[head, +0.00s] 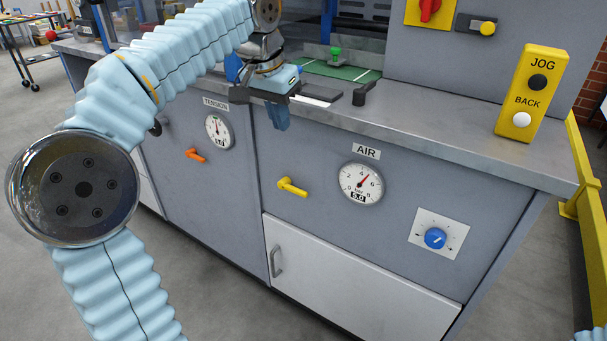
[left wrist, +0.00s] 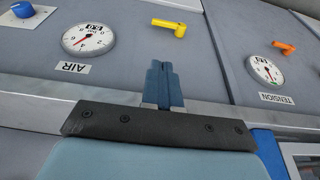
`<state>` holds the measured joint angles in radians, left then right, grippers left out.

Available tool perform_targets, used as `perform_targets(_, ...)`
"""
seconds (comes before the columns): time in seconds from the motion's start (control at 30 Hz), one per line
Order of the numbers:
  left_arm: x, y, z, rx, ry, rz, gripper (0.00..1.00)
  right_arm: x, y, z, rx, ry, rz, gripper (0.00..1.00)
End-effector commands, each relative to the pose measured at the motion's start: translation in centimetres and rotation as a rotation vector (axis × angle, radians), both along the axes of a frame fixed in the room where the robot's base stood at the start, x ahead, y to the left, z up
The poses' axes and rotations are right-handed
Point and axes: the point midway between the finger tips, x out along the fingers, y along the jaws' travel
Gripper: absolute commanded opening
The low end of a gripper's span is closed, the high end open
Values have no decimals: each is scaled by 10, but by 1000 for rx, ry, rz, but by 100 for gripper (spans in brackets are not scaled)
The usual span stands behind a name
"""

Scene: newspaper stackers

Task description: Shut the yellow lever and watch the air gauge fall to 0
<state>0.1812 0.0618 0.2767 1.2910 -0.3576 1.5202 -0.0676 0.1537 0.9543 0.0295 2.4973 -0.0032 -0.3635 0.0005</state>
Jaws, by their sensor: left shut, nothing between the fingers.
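The yellow lever (head: 293,187) sits on the grey front panel, left of the air gauge, its handle sloping slightly down to the right. It also shows in the left wrist view (left wrist: 169,27). The round white air gauge (head: 361,184) sits under the AIR label, and its small display appears to read 5.0. It also shows upside down in the left wrist view (left wrist: 89,38). My left gripper (head: 281,123) is shut and empty, pointing down in front of the panel, above the yellow lever and apart from it. My right gripper is not in view.
An orange lever (head: 196,155) and the TENSION gauge (head: 219,132) are on the panel to the left. A blue knob (head: 435,238) is at the lower right. The worktop edge (head: 430,149) juts out above. The yellow JOG box (head: 532,93) stands on top.

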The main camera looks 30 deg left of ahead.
Motion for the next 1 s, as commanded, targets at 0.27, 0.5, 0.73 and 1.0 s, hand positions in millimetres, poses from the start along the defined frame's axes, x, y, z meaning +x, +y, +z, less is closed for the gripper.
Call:
perform_targets(0.27,1,0,-2,-1,1,0,0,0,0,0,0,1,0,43)
perform_targets(0.5,8,0,-29,-1,5,1,0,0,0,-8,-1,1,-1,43)
perform_targets(0.73,22,-2,-77,-1,5,1,0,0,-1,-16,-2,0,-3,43)
perform_targets(1.0,38,-3,-133,0,6,-1,0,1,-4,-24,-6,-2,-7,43)
